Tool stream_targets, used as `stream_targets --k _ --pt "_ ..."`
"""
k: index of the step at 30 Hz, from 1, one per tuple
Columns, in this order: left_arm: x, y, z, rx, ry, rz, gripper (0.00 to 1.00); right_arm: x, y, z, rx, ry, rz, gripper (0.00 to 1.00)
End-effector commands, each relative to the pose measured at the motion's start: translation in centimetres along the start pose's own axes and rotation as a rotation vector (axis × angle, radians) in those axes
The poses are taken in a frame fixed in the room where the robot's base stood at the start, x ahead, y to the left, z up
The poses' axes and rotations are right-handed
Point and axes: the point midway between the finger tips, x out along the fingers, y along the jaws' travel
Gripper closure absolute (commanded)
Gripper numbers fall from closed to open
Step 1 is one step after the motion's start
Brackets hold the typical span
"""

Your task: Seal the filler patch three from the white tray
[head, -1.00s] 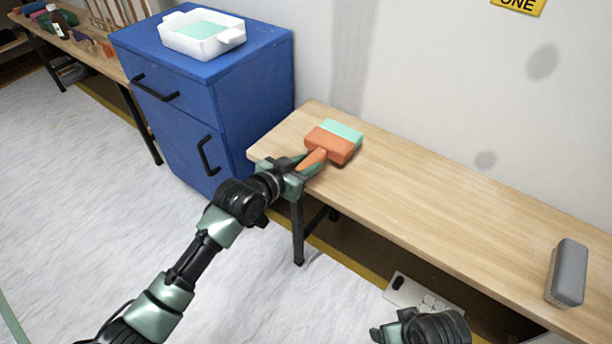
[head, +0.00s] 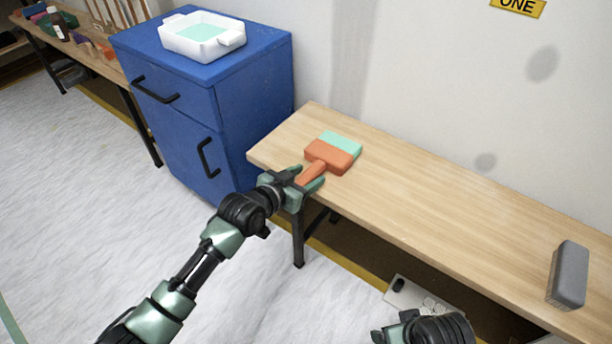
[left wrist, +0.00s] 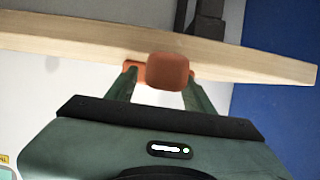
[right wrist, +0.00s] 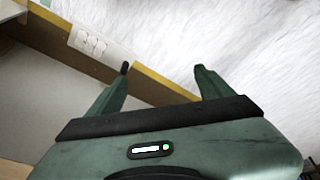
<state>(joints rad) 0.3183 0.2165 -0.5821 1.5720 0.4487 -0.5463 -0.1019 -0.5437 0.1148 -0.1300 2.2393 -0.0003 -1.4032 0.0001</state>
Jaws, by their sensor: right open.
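The white tray (head: 203,37) stands on the blue cabinet and holds pale teal liquid. A brush (head: 330,155) with an orange handle and head and a teal bristle end is at the left end of the wooden bench. My left gripper (head: 311,180) is shut on its handle, which shows end-on between the fingers in the left wrist view (left wrist: 168,71). Whether the brush touches the bench is unclear. Two grey patches show on the wall, an upper one (head: 543,62) and a lower one (head: 486,161); neither has a visible number. My right gripper (right wrist: 161,68) is open and empty.
The blue cabinet (head: 190,130) stands left of the wooden bench (head: 430,205). A grey block (head: 568,275) stands on the bench's right end. A power strip (head: 415,298) lies on the floor. A yellow sign (head: 518,6) hangs on the wall. The bench's middle is clear.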

Motion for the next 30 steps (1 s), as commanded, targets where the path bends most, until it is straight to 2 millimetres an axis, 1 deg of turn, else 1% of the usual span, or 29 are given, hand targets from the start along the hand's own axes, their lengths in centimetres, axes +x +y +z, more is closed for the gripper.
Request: stream_targets --k 8,15,18,27,30 --pt "0.1 0.0 0.1 0.0 0.0 0.0 0.47 0.1 0.0 0.2 0.001 -0.008 0.0 0.18" --pt "0.2 0.0 0.5 0.0 0.001 0.0 0.47 -3.5 0.1 -0.2 0.001 0.02 0.002 0.18" --pt "-1.4 -0.1 0.1 0.0 0.0 -0.001 0.47 -2.0 0.1 -0.1 0.001 0.004 0.001 0.18" --pt "-5.0 -0.2 -0.3 0.001 -0.001 0.0 0.47 2.5 -0.2 0.6 -0.002 -0.019 -0.003 0.18" --pt "-6.3 -0.3 -0.3 0.0 -0.001 0.0 0.47 3.8 -0.2 0.9 -0.003 -0.024 -0.004 0.18"
